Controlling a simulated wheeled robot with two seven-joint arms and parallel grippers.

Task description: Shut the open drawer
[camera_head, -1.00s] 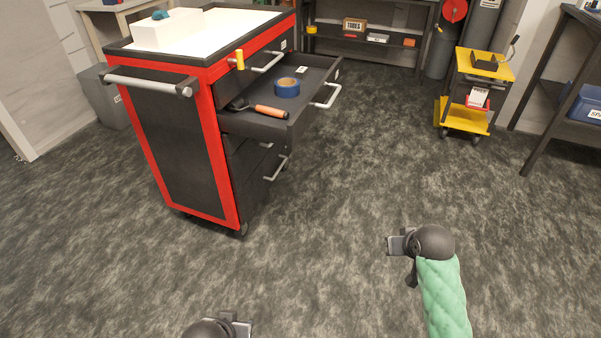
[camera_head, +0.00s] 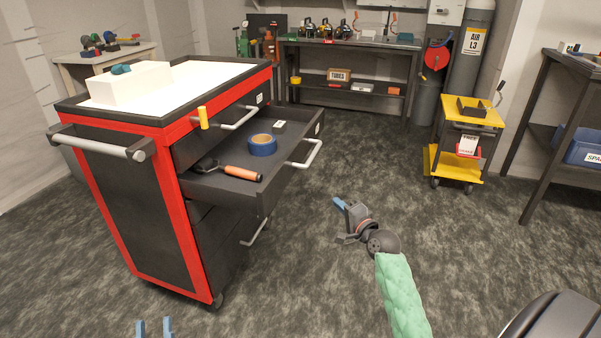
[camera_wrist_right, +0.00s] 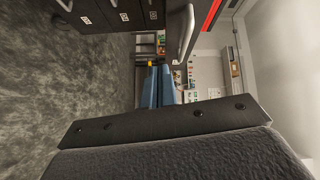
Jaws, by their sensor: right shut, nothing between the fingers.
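The open drawer (camera_head: 215,188) juts out to the right from the top part of the red and black tool cabinet (camera_head: 130,215). Its grey bar handle (camera_head: 308,155) is on its front. In it lie a roll of blue tape (camera_head: 262,145), an orange-handled tool (camera_head: 242,173) and a small dark box. My right gripper (camera_head: 338,203) is shut and empty, over the floor to the right of and nearer than the handle, apart from it. Its blue fingers also show together in the right wrist view (camera_wrist_right: 158,88). My left gripper (camera_head: 154,328) shows only its two spread fingertips at the bottom edge.
A yellow wheeled cart (camera_head: 460,145) stands at right, beside a dark shelf (camera_head: 545,140) with a blue bin. A long bench (camera_head: 350,90) is at the back. A yellow tag (camera_head: 203,118) hangs at the cabinet's top handle. The floor right of the cabinet is clear.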

